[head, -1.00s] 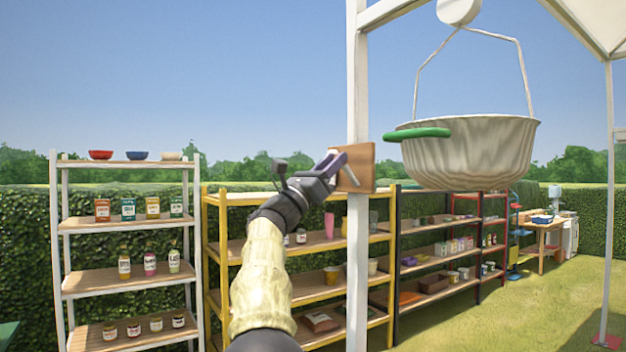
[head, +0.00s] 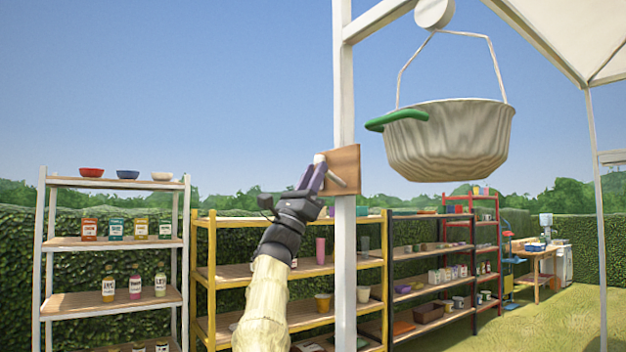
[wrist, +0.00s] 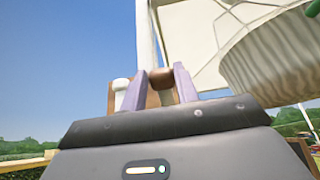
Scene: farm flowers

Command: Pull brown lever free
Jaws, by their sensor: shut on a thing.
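A brown wooden board (head: 344,166) is fixed on a white post (head: 343,100). Pale peg-like parts (head: 338,179) show on its face. In the wrist view, a short brown lever end (wrist: 160,75) sits between the two purple fingers of my gripper (wrist: 160,86), with a pale stem below it. My gripper is shut on this lever. In the head view my gripper (head: 316,176) reaches up from below left to the board, and its fingers hide most of the lever. Another pale peg (wrist: 120,84) stands just left of the fingers in the wrist view.
A large pale pot (head: 450,142) with a green handle (head: 397,121) hangs right of the post. Shelves with jars, cups and bowls (head: 112,240) line the hedge behind. A white canopy (head: 570,40) is overhead at right. Open grass lies at lower right.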

